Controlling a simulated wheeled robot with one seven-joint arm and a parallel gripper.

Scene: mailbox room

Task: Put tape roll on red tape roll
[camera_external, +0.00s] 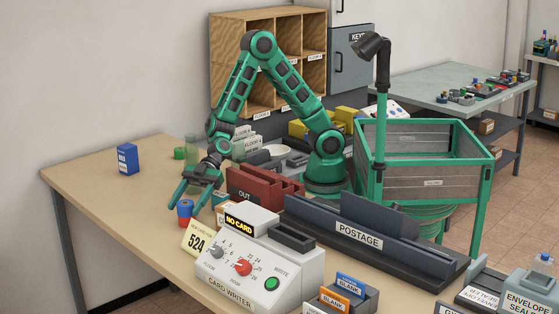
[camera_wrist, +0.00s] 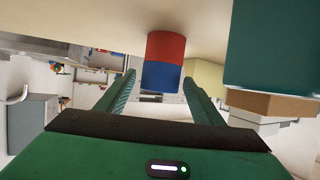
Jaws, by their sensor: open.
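A blue tape roll (camera_wrist: 161,76) rests on the red tape roll (camera_wrist: 166,46) in the wrist view, which shows the table upside down at the top. The two form an aligned, upright stack, with red against the table. In the external view the stack (camera_external: 185,212) stands on the table left of the card writer, just at my gripper (camera_external: 186,202). My gripper is open. In the wrist view its fingers (camera_wrist: 158,80) lie on either side of the blue roll, with gaps visible. The inner holes of the rolls are not visible.
The red OUT tray (camera_external: 258,188) is at the right. A blue box (camera_external: 127,159) and a green roll-like object (camera_external: 179,153) stand farther back.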

